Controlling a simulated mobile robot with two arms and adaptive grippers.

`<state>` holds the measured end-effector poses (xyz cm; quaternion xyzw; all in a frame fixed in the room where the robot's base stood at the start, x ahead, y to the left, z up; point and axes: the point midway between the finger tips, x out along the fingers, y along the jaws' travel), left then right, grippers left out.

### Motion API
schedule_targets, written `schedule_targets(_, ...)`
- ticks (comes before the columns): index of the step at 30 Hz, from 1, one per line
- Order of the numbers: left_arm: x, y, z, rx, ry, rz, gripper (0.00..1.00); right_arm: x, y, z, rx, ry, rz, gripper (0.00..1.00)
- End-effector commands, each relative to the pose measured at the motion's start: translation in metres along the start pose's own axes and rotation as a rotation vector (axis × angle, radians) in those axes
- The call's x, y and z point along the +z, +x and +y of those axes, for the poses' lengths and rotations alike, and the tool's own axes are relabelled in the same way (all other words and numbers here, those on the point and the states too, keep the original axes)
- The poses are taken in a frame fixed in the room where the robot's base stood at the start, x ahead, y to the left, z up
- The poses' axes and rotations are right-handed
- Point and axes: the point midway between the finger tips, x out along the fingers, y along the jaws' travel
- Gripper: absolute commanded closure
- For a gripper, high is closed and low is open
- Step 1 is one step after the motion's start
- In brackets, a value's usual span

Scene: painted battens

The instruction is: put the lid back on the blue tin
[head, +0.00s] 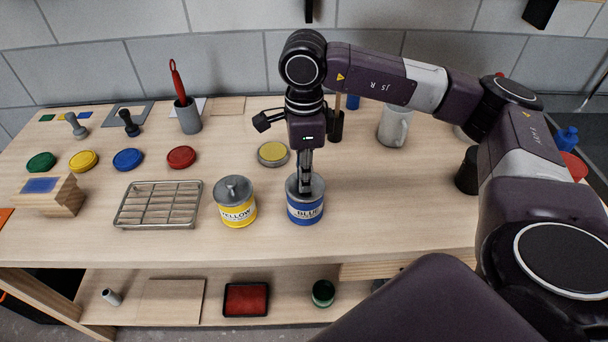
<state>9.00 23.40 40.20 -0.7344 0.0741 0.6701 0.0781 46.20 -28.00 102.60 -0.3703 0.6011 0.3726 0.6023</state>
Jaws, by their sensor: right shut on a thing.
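The blue tin (306,214), labelled BLUE, stands upright near the table's front edge, right of the yellow tin. My right gripper (305,188) points straight down over it, its fingertips at the tin's mouth. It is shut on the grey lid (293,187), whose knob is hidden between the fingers. The lid is level with the tin's rim and centred on it, as far as I see. I cannot tell whether it is fully seated. My left gripper is not in view.
The yellow tin (237,208) with its knobbed lid stands close at the left, a wire rack (159,205) beyond it. The table (400,225) right of the blue tin is clear.

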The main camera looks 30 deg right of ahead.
Motion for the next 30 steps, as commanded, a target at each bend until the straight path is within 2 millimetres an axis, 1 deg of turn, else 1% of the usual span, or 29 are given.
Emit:
schedule_targets(10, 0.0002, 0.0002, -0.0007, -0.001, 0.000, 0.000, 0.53, 0.0001, 0.0003, 0.0001, 0.000, 0.000, 0.000, 1.00)
schedule_targets(21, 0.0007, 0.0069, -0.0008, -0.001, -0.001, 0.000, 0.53, 0.0000, 0.0038, 0.0002, 0.001, 0.000, 0.000, 1.00)
schedule_targets(30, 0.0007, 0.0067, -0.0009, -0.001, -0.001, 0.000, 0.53, -0.0001, 0.0031, 0.0002, 0.001, 0.000, 0.000, 1.00)
